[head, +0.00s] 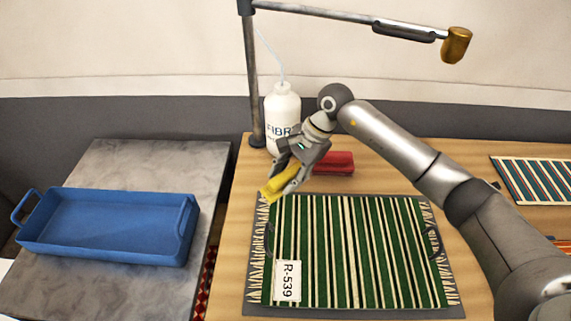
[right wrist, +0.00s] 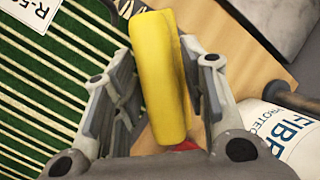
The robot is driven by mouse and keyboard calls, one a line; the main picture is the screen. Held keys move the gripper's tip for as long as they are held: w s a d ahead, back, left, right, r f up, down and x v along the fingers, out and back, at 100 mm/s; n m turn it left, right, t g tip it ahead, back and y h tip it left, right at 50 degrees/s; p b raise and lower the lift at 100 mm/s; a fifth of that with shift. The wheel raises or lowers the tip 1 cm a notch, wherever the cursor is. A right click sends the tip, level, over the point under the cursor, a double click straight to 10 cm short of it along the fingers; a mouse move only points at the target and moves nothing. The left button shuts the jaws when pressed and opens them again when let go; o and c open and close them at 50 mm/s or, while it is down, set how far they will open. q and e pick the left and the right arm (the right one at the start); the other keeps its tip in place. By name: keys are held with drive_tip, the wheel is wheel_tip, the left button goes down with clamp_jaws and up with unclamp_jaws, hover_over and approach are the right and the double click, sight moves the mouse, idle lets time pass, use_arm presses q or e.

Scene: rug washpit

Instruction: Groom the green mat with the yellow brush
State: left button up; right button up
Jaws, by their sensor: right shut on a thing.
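The green mat (head: 350,250) with cream and dark stripes lies flat on a dark grey board on the wooden table, a white tag reading R-539 (head: 287,281) at its lower left. My right gripper (head: 287,183) is shut on the yellow brush (head: 279,189), near the mat's far left corner. In the right wrist view the yellow brush (right wrist: 160,75) sits between both fingers, and the striped mat (right wrist: 45,90) shows to the left. I cannot tell whether the brush touches the mat. The brush's underside is hidden. My left gripper is not in view.
A red object (head: 333,163) lies behind the mat, beside a white FIBRE bottle (head: 283,118). A blue tray (head: 110,228) sits on the grey slab (head: 150,165) at left. A lamp post (head: 252,80) rises behind. Another striped mat (head: 535,180) lies right.

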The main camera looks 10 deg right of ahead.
wheel_tip(320, 180, up, 2)
drive_tip(key=shift+w+a+r+p, duration=0.1)
drive_tip(key=shift+a+r+p, duration=0.05)
drive_tip(key=shift+r+p, duration=0.2)
drive_tip(key=shift+r, duration=0.25)
idle(0.7)
